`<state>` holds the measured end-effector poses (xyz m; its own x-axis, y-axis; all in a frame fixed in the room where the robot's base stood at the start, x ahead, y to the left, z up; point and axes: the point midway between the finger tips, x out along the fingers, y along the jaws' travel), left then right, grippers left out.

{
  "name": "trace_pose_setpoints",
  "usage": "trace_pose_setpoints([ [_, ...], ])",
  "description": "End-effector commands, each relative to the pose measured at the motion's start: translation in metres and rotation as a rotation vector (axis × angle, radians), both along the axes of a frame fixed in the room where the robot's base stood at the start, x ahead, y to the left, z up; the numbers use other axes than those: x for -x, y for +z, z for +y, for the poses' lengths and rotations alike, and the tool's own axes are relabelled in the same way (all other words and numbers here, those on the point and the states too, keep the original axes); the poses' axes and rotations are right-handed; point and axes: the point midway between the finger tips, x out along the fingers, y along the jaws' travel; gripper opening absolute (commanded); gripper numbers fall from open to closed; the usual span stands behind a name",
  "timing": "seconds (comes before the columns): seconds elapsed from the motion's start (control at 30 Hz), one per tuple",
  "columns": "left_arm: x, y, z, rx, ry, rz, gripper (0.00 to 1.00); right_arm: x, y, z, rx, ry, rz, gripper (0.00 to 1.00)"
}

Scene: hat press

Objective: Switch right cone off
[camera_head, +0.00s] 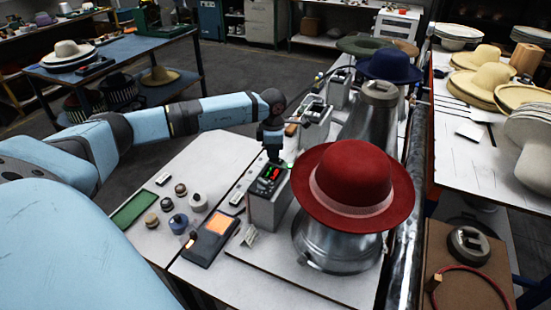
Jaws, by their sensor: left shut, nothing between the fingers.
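The nearest metal cone (335,250) carries a red felt hat (352,178) with a pink band. Another metal cone (376,112) stands bare behind it. A grey control box (266,206) stands just left of the red-hatted cone. Its dark top panel (268,180) shows small red and green lights. My left gripper (273,158) points down, shut and empty, at the far edge of this panel. I cannot tell whether its tips touch the panel. A similar control box (314,110) stands farther back, beside the bare cone. My right gripper is out of view.
Blue (389,66) and green (364,46) hats sit behind the bare cone. Small knobs (179,223), a green tray (133,209) and a dark pad (210,238) lie on the white table left of the box. A metal rail (407,220) runs along the right.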

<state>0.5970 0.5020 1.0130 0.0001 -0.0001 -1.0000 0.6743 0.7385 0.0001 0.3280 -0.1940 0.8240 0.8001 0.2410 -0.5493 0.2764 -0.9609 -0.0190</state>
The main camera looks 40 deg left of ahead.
Motion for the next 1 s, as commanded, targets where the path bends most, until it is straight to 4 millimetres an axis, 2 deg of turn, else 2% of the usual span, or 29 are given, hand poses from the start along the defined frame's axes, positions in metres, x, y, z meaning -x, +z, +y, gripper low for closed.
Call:
trace_pose_setpoints([
  [0.73,0.000,-0.013,0.000,0.000,0.000,0.001,0.00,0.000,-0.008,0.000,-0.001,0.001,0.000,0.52],
  [1.0,0.000,-0.004,0.000,0.000,-0.001,0.001,0.00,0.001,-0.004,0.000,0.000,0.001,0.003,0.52],
])
